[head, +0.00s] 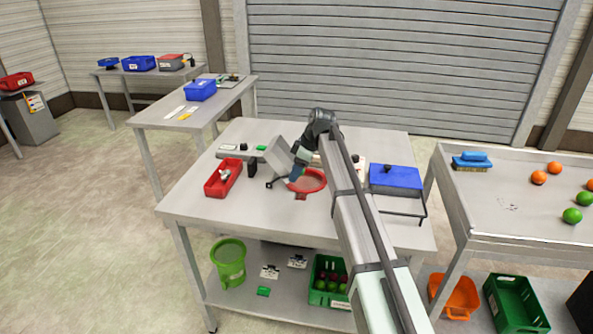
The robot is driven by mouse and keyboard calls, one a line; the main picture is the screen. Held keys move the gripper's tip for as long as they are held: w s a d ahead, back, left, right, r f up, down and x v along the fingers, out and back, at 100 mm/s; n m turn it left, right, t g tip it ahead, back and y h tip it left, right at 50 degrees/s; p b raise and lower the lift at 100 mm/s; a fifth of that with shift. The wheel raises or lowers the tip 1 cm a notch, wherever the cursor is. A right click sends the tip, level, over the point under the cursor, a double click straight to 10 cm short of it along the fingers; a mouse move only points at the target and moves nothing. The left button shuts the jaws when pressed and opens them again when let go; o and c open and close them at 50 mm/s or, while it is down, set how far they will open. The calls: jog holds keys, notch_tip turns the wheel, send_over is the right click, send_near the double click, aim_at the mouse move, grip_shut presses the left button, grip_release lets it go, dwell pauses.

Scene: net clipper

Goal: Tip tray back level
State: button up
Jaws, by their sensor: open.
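My gripper (294,177) hangs at the end of my bent arm, pointing down over the middle of the grey table. It is open; its fingertips are small and partly hidden. Just left of it, a pale grey box-like piece (278,156) stands tilted; whether this is the tray, and whether my gripper touches it, I cannot tell. A thin dark rod ends in a black knob (269,185) below it.
The grey table (200,208) has a bare front left. A small black block (252,168) stands beside the red tray. A blue-topped unit (396,177) with a wire frame stands at the right. A lower shelf holds a green bucket (229,262) and a green crate (318,297).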

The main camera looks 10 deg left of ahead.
jog(key=shift+c, duration=0.2)
grip_shut()
dwell(0.3)
